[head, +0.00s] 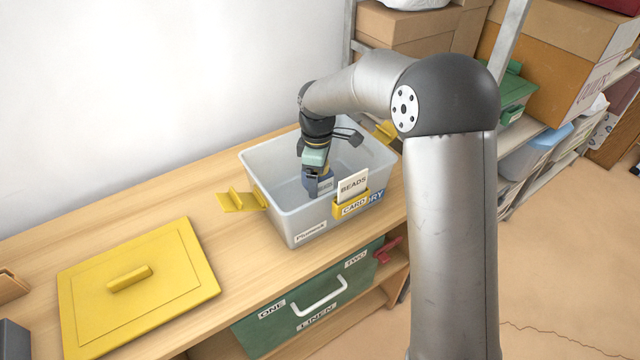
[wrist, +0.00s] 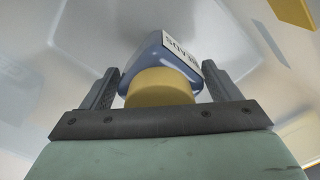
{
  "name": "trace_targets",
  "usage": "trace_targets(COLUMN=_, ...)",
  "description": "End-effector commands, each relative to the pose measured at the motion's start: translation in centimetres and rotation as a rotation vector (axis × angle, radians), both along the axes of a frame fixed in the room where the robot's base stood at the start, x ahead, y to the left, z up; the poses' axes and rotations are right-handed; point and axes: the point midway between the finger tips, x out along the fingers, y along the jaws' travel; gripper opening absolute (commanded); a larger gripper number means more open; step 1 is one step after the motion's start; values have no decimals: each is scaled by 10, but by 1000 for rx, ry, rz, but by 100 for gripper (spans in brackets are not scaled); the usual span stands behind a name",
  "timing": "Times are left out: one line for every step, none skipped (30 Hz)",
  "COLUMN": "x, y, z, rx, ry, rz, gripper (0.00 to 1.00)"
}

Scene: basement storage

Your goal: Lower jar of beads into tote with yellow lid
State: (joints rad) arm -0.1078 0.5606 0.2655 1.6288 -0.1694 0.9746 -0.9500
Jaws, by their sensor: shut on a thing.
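The tote (head: 276,209) is an open, pale grey bin on the wooden bench, with yellow clips folded out at its sides. Its yellow lid (head: 165,275) lies flat on the bench to the left. My gripper (head: 316,180) reaches down inside the tote, below the rim. It is shut on the jar of beads (wrist: 157,66), which has a blue body, a yellow cap and a white label. In the wrist view the cap sits between the two fingers and the jar points away from the palm. I cannot tell whether the jar touches the tote's floor.
A yellow card holder (head: 351,206) with a white BEADS card (head: 352,186) is on the tote's front wall. A green LINEN box (head: 305,308) sits under the bench top. Shelving with cardboard boxes (head: 553,81) stands at right. Bench between lid and tote is clear.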

Motion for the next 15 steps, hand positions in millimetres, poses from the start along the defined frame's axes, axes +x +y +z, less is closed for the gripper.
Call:
trace_targets(x=0, y=0, z=-1, rx=0, ry=-1, rz=0, gripper=48)
trace_targets(x=0, y=0, z=-1, rx=0, ry=-1, rz=0, gripper=48)
trace_targets(x=0, y=0, z=-2, rx=0, ry=-1, rz=0, gripper=48)
trace_targets(x=0, y=0, z=-2, rx=0, ry=-1, rz=0, gripper=48)
trace_targets(x=0, y=0, z=-3, rx=0, ry=-1, rz=0, gripper=48)
trace_targets(x=0, y=0, z=-3, rx=0, ry=-1, rz=0, gripper=48)
trace_targets(x=0, y=0, z=-4, rx=0, ry=-1, rz=0, gripper=48)
trace_targets(x=0, y=0, z=-4, rx=0, ry=-1, rz=0, gripper=48)
trace_targets(x=0, y=0, z=-5, rx=0, ry=-1, rz=0, gripper=48)
trace_targets(x=0, y=0, z=-5, rx=0, ry=-1, rz=0, gripper=48)
trace_targets(x=0, y=0, z=-6, rx=0, ry=-1, rz=0, gripper=48)
trace_targets(x=0, y=0, z=-6, rx=0, ry=-1, rz=0, gripper=48)
trace_targets(x=0, y=0, z=-7, rx=0, ry=-1, rz=0, gripper=48)
trace_targets(x=0, y=0, z=-7, rx=0, ry=-1, rz=0, gripper=48)
trace_targets(x=0, y=0, z=-8, rx=0, ry=-1, rz=0, gripper=48)
